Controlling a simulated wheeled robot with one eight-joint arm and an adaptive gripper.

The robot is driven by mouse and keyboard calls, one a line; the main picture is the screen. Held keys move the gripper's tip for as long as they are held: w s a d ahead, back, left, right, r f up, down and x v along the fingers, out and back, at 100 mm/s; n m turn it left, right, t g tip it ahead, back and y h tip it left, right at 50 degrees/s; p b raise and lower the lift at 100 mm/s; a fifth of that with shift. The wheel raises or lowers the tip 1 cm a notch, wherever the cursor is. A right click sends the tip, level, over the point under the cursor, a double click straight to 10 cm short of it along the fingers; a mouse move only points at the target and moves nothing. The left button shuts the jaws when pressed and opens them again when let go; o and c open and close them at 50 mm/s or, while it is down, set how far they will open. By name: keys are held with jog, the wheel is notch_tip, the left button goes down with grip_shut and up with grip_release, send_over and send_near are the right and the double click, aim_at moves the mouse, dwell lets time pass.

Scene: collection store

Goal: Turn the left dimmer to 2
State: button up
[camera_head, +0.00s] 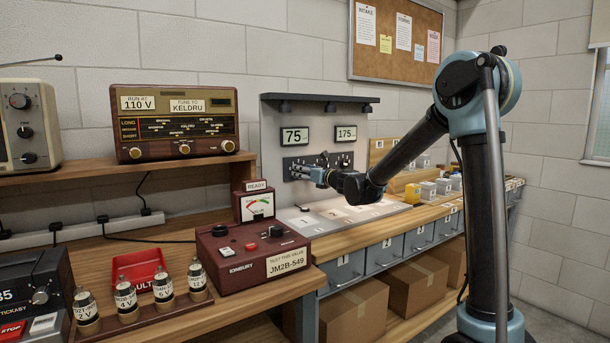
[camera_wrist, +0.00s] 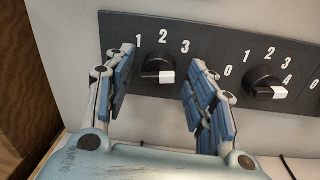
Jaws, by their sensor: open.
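The left dimmer (camera_wrist: 157,63) is a black round knob with a white-marked grip on a dark panel, with 1, 2 and 3 showing around it. I cannot tell its exact setting. My gripper (camera_wrist: 154,72) is open, with one finger on each side of this knob and visible gaps to it. In the head view my gripper (camera_head: 306,173) is at the left part of the dark dimmer panel (camera_head: 343,160) and hides the left knob.
A pale board (camera_head: 345,213) lies below. Left stand a maroon tester (camera_head: 250,258), several valves and a radio (camera_head: 175,124).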

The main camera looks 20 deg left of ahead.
jog(key=shift+a, duration=0.1)
jog(key=c, duration=1.1)
jog(key=shift+n, duration=0.3)
jog(key=shift+r+n+h, duration=0.1)
jog(key=shift+n+h, duration=0.2)
jog(key=shift+n, duration=3.3)
jog(key=shift+n+h, duration=0.3)
jog(key=shift+n, duration=3.3)
jog(key=shift+s, duration=0.1)
